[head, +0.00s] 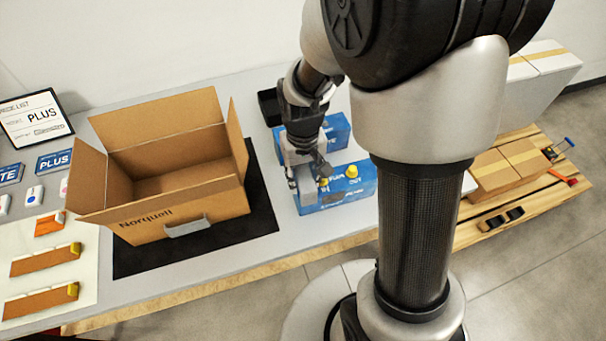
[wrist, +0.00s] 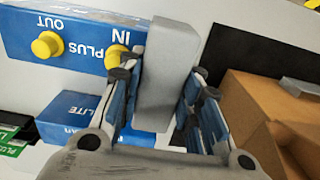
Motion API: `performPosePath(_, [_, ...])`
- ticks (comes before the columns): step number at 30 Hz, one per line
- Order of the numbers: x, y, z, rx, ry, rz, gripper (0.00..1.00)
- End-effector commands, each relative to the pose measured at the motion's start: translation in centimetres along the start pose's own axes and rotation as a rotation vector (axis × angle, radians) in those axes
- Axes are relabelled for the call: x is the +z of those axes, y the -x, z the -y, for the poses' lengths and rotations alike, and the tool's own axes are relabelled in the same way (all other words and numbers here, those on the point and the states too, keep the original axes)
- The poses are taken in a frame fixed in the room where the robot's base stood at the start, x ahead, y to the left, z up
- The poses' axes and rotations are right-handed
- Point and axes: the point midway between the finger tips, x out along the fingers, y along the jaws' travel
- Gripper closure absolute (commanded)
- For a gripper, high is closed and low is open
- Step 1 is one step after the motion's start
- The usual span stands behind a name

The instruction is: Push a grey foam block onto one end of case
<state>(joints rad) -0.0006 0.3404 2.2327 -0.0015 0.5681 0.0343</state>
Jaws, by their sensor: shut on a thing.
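The grey foam block (wrist: 170,60) is upright between the two fingers of my gripper (wrist: 160,85) in the wrist view, gripped on both sides. The blue PLUS case (wrist: 75,40) lies beside it, with yellow knobs at its OUT and IN marks; a finger partly covers the IN knob. In the head view my gripper (head: 307,176) is over the left end of this case (head: 350,190). A second blue case, LITE (wrist: 72,108), lies behind.
An open Norquell carton (head: 170,215) stands on a black mat (head: 262,212) left of the case. A black bin (head: 268,105) is behind my gripper. A white sheet (head: 80,290) with brown strips lies far left. A pallet with boxes (head: 495,175) is right.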

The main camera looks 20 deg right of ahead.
Motion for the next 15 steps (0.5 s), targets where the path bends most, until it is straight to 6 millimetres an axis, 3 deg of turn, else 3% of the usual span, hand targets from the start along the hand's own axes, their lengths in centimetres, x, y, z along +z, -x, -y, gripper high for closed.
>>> performPosePath(15, [0.01, -0.67, 0.0, 0.0, 0.0, 0.0, 0.84])
